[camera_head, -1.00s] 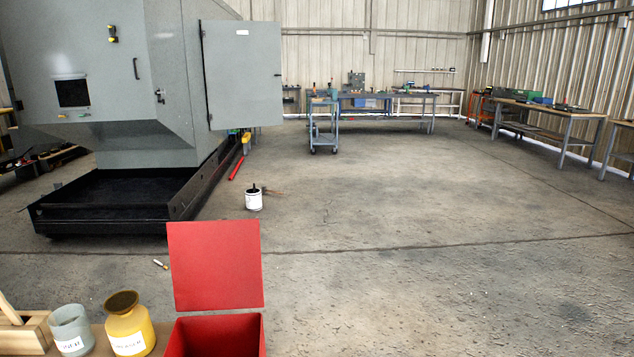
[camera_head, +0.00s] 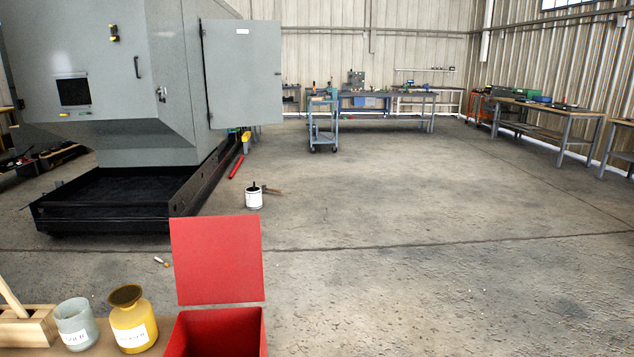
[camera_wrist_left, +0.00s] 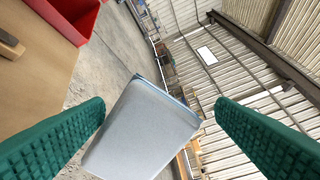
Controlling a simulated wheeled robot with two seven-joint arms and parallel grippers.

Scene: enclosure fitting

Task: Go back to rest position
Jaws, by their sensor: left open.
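In the left wrist view, the two green ridged fingers of my left gripper (camera_wrist_left: 160,130) stand wide apart. A grey-silver block-like piece (camera_wrist_left: 143,130) shows between and beyond them; I cannot tell what it is, and the fingers do not close on it. Part of a red box (camera_wrist_left: 72,18) and a wooden tabletop (camera_wrist_left: 32,72) are at the upper left of that view. Neither gripper shows in the head view.
In the head view, the open red box (camera_head: 215,335), a yellow jar (camera_head: 133,325), a grey-white jar (camera_head: 77,325) and a wooden holder (camera_head: 28,328) stand at the lower left. A grey enclosure (camera_head: 120,70) is behind. The floor (camera_head: 430,220) to the right is clear.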

